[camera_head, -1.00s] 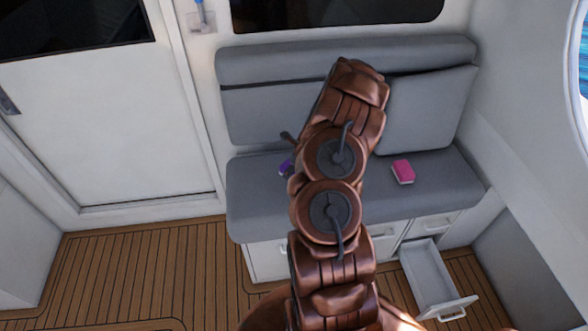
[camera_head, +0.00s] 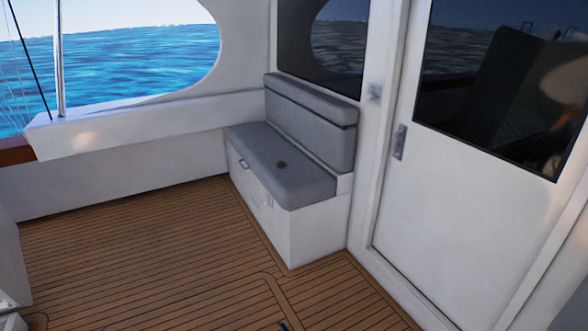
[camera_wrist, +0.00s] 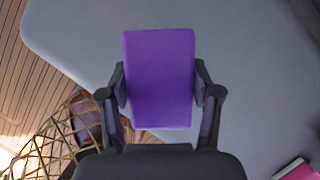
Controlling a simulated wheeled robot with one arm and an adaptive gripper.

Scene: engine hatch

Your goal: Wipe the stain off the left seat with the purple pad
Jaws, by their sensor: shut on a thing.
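The purple pad (camera_wrist: 160,70) is held between the two black fingers of my gripper (camera_wrist: 161,90), which are shut on its sides. Behind it in the wrist view is a grey seat cushion (camera_wrist: 245,80); I cannot tell how big the gap is. In the head view the left seat (camera_head: 305,180) is a grey cushioned bench in the far corner. A small dark brown stain (camera_head: 281,165) lies on its seat cushion. My gripper and the pad do not show in the head view.
A pink pad (camera_wrist: 298,171) lies at the wrist view's lower right. A brown lattice thing (camera_wrist: 62,140) shows at its lower left. In the head view a white door (camera_head: 450,190) stands right of the left seat. The wooden deck (camera_head: 140,240) before the seat is clear.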

